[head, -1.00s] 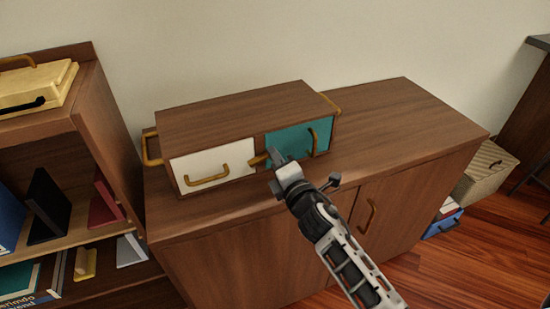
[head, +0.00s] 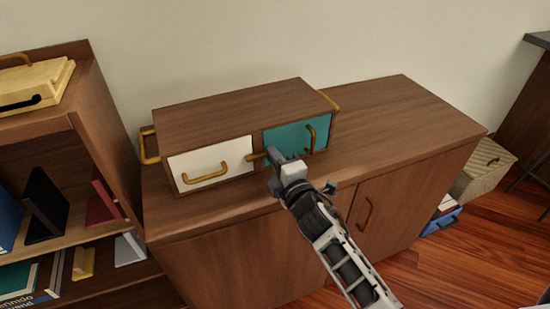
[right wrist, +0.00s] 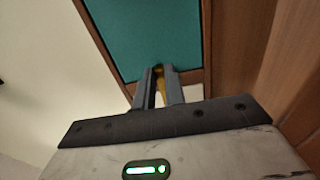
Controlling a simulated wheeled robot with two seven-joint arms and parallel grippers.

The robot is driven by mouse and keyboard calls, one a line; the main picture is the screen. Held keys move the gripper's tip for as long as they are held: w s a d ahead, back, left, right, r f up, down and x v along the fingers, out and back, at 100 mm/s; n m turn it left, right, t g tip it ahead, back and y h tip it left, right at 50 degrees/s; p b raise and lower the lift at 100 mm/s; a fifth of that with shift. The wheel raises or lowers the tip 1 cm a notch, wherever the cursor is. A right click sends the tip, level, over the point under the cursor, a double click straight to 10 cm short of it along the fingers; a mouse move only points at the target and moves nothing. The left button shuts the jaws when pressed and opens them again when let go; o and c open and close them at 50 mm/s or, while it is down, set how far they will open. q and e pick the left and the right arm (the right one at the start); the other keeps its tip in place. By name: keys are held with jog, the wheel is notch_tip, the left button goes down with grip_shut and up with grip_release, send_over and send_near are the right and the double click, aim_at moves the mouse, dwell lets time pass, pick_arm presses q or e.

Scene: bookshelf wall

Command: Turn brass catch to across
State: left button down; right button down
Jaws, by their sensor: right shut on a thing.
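The brass catch (head: 256,156) sits on the front of the wooden drawer box (head: 235,113), where the white drawer (head: 211,158) and the teal drawer (head: 289,138) meet. Its left end shows in the head view and lies roughly level; its right end is hidden by my gripper. My right gripper (head: 274,156) is at the catch, in front of the teal drawer's left edge. In the right wrist view its fingers (right wrist: 159,88) are shut on the brass catch (right wrist: 161,84), a strip of which shows between them. My left gripper is not in view.
The box stands on a wooden cabinet (head: 405,115) with free top to the right. Brass handles are on the white drawer (head: 205,173) and teal drawer (head: 311,139), close to my gripper. A bookshelf (head: 100,140) stands left; a woven box (head: 484,172) is on the right.

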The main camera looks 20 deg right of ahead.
jog(key=c, duration=1.5)
grip_release()
jog(key=shift+o, duration=0.2)
jog(key=shift+s, duration=0.1)
jog(key=s+d+b, duration=0.1)
jog(key=s, duration=1.4)
jog(key=shift+s+d, duration=0.15)
jog(key=shift+s, duration=0.25)
jog(key=shift+f, duration=0.1)
jog(key=s+a+f+m+g, duration=0.2)
jog(key=s+f+m+g, duration=0.1)
jog(key=f+m, duration=0.3)
jog(key=s+a+f+m+g+y, duration=0.1)
jog(key=s+a+f+m+g, duration=0.2)
jog(key=f+m, duration=0.4)
jog(key=s+m+g, duration=0.1)
jog(key=s+m, duration=0.1)
jog(key=m, duration=0.1)
jog(key=shift+s+a+y, duration=0.3)
